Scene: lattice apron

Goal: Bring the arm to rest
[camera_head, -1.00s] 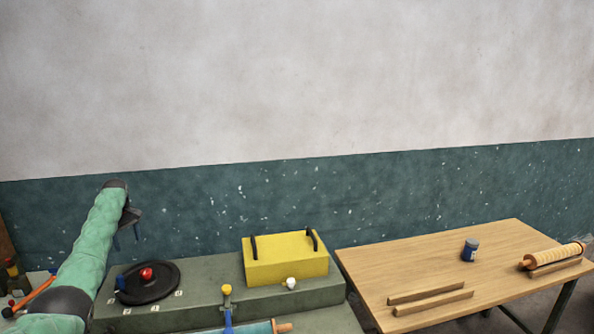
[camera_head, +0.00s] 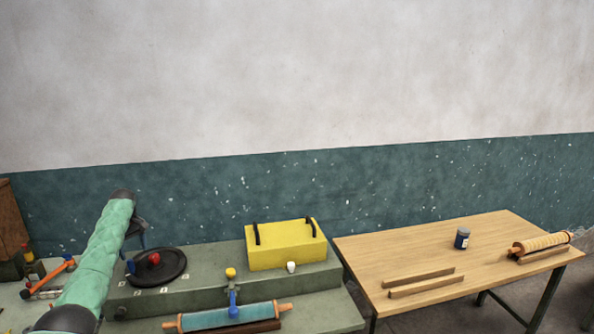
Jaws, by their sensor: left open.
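My left arm comes in from the lower left in a green padded sleeve. My left gripper (camera_head: 142,238) is at its far end, pointing down beside the black round plate (camera_head: 170,277). It is small and partly hidden by the arm. It is open, and I see nothing between its fingers. A red knob (camera_head: 154,258) sits on the round plate, just right of the gripper and apart from it as far as I can tell. My right gripper is not in view.
A yellow box (camera_head: 285,246) with black handles stands on the green bench (camera_head: 320,281). A blue rolling pin (camera_head: 230,316) lies in front. The wooden table (camera_head: 410,255) at right holds a blue jar (camera_head: 462,238), two wooden strips (camera_head: 422,283) and a wooden roller (camera_head: 541,244). A hammer (camera_head: 48,277) lies at left.

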